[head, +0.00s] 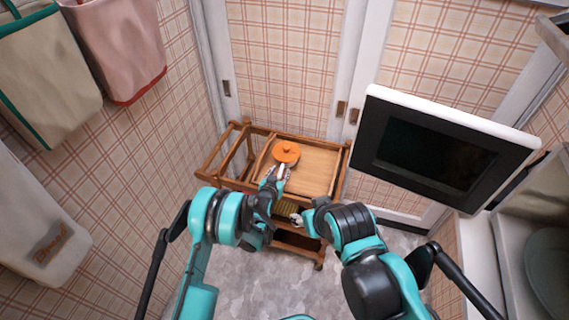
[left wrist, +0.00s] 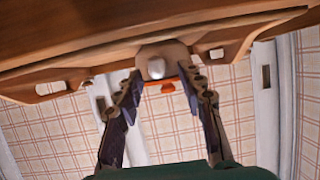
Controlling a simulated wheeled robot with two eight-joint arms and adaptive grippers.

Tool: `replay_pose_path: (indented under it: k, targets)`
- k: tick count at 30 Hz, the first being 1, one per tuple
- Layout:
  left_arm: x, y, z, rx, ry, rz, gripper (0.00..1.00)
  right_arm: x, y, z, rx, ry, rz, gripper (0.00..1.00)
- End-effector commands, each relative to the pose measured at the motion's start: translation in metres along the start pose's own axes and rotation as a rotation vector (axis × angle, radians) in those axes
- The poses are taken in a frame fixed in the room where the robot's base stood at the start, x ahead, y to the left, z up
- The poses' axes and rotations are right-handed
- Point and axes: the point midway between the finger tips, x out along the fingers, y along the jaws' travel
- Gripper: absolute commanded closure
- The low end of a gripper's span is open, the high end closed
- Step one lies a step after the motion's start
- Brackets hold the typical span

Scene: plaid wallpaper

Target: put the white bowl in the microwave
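A pale, rounded object (left wrist: 163,56), which may be the white bowl, shows between the fingertips in the left wrist view, at the edge of the wooden cart. In the head view only a small whitish patch (head: 281,169) shows by my left gripper, so its shape is unclear. My left gripper (head: 277,174) is open, its fingers (left wrist: 162,84) apart on either side of the pale object; contact cannot be told. My right gripper (head: 297,218) is low before the cart, its fingers too small to read. The microwave (head: 507,228) is at the right, its door (head: 440,150) standing open.
An orange lidded pot (head: 286,151) stands on the wooden cart's top (head: 315,172), just behind the left gripper. A glass plate (head: 547,268) shows inside the microwave. Cloth bags (head: 118,45) hang on the left wall. The cart top right of the pot is clear.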

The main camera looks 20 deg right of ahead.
Motion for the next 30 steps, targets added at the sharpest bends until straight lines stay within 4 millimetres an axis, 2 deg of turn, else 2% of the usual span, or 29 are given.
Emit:
replay_pose_path:
  k: [1, 3, 6, 14, 18, 30]
  targets:
    - [0.011, -0.001, 0.003, 0.0, 0.0, -0.001, 0.61, 0.008, 0.0, 0.006, 0.0, 0.0, 0.0, 0.52]
    - [0.021, -0.001, 0.002, 0.0, -0.001, 0.0, 0.61, 0.01, 0.0, 0.008, 0.0, 0.0, 0.0, 0.52]
    - [0.029, -0.001, 0.001, 0.0, 0.0, 0.0, 0.61, 0.012, 0.0, 0.009, 0.0, 0.0, 0.0, 0.52]
    - [0.031, -0.001, -0.001, 0.0, 0.0, 0.0, 0.61, 0.012, 0.0, 0.009, 0.0, 0.0, 0.0, 0.52]
    - [0.031, -0.001, -0.001, 0.0, 0.0, 0.0, 0.98, 0.012, 0.0, 0.009, 0.0, 0.0, 0.0, 0.52]
    - [0.031, -0.001, -0.002, 0.0, 0.001, 0.0, 1.0, 0.012, 0.0, 0.009, 0.0, 0.0, 0.0, 0.52]
